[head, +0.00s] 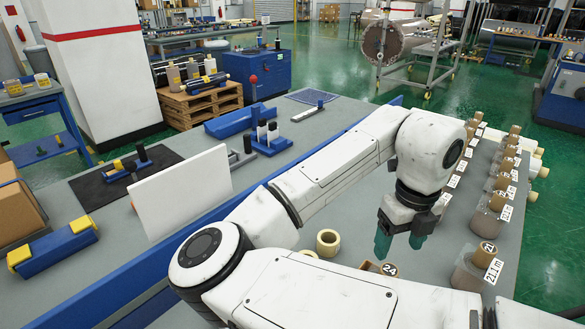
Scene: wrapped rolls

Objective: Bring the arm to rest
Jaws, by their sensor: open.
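My white arm reaches from the lower right to the left and then back across the middle of the head view, bent at its elbow. My gripper (401,243) hangs from its end and points down over the grey table (345,215). Its two teal fingers are apart and nothing shows between them. A roll marked 24 (388,269) stands just below the fingers, partly hidden behind my arm. A pale ring-shaped roll (327,242) lies to the left of the gripper.
Several wrapped rolls with number tags line the right side, the nearest marked 21 (467,270). A white panel (183,192) stands upright at the left. A blue rack (268,140) holds small items behind my arm. Bare grey table lies between the gripper and the right-hand rolls.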

